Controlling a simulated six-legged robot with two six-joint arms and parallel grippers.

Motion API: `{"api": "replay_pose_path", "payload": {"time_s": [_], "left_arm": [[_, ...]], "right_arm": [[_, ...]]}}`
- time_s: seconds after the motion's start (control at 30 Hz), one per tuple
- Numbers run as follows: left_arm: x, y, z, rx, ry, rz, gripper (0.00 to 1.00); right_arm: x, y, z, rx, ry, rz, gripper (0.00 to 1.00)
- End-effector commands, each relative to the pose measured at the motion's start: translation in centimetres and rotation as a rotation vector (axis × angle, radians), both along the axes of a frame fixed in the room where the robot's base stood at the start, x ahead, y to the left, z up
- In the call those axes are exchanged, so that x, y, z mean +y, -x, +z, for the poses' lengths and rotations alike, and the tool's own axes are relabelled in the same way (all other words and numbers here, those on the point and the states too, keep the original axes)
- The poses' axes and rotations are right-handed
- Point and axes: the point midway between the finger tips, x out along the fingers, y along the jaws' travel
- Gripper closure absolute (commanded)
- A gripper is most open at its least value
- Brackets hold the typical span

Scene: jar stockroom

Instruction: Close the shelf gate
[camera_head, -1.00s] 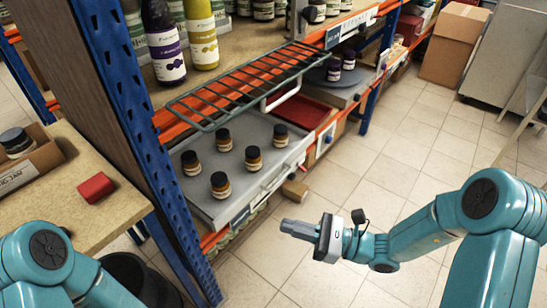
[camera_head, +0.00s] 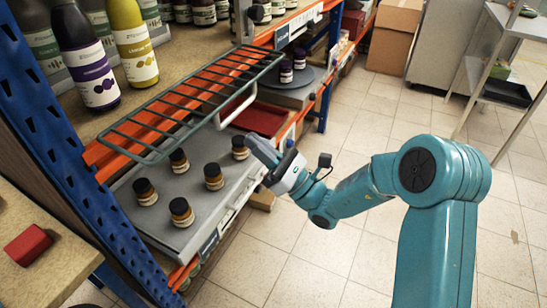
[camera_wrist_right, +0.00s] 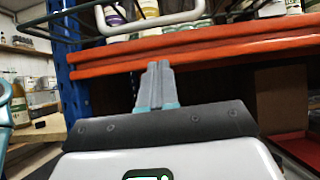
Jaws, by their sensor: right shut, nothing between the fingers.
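The shelf gate (camera_head: 197,103) is a dark green wire rack with a white handle (camera_head: 240,106). It juts out from the orange shelf beam, lowered to about level, above a grey tray of small dark-capped jars. My right gripper (camera_head: 256,146) is shut and empty, just below the handle at the tray's right edge. In the right wrist view its closed fingers (camera_wrist_right: 157,84) point at the orange beams, with the white handle (camera_wrist_right: 150,22) and dark wires above them. I cannot tell whether it touches anything. My left gripper is out of view.
The grey tray (camera_head: 185,190) with several jars sticks out under the gate. Tall bottles (camera_head: 85,60) stand on the upper shelf. A blue upright (camera_head: 60,165) is at the left. The tiled floor (camera_head: 330,250) at the right is open.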

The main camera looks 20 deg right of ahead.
Motion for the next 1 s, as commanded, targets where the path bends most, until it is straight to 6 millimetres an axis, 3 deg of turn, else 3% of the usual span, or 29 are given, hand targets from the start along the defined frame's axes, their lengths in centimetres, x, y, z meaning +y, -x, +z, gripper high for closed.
{"api": "replay_pose_path", "payload": {"time_s": [0.1,0.3,0.77,1.0], "left_arm": [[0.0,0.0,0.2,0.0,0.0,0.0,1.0],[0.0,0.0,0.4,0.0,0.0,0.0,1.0],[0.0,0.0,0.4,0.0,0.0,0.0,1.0],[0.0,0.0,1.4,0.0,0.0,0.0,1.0]], "right_arm": [[0.7,-0.8,2.1,-0.006,0.001,0.002,1.0],[1.0,-1.3,4.0,-0.001,0.0,0.003,1.0],[1.0,-1.6,4.4,0.001,0.001,0.004,1.0],[0.2,-1.5,5.1,0.017,0.015,0.001,1.0]]}}
